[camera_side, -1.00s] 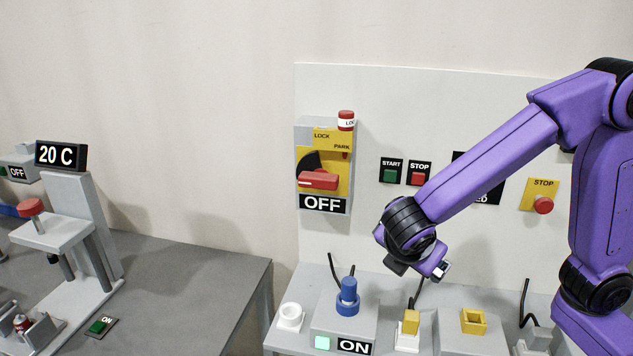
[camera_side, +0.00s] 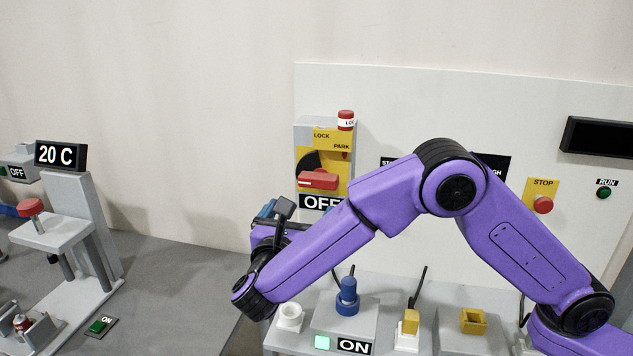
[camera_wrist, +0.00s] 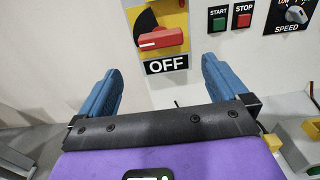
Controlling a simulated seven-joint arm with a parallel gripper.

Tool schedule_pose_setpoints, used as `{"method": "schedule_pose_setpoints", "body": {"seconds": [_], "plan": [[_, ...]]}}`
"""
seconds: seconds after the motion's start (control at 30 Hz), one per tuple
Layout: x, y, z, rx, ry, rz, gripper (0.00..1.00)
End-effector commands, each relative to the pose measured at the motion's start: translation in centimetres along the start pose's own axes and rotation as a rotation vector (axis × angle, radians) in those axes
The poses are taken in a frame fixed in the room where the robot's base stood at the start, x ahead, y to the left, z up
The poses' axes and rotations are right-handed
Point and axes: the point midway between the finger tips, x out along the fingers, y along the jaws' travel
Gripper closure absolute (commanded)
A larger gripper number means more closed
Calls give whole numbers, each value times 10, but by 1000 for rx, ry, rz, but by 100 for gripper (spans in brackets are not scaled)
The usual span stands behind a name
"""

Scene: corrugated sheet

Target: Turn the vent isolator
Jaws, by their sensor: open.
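The isolator is a wall switch with a red handle (camera_side: 318,181) on a yellow plate (camera_side: 343,181). The handle lies roughly horizontal above an OFF label (camera_side: 317,202), and LOCK and PARK are printed on the yellow area above. In the wrist view the red handle (camera_wrist: 163,38) is ahead, at the top centre. My gripper (camera_wrist: 161,65) is open and empty, its two blue fingers spread to either side below the handle, not touching it. In the side view my gripper (camera_side: 268,210) is at the lower left of the switch, its fingers partly hidden by the wrist.
A red lock piece (camera_side: 346,120) sits at the switch's upper right. START (camera_wrist: 218,18) and STOP (camera_wrist: 243,16) buttons and a SPEED knob (camera_wrist: 296,14) are to its right. Below stand a blue plug (camera_side: 348,293), a white ring (camera_side: 290,316) and yellow connectors. Bare wall lies left.

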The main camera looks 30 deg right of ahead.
Motion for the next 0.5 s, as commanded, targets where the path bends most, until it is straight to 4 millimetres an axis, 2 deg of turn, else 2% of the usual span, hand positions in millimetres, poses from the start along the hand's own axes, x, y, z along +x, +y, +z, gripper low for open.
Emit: {"method": "schedule_pose_setpoints", "body": {"seconds": [0.03,0.5], "plan": [[12,-1,0,0,0,-3,0],[98,-1,0,1,2,-3,0]]}}
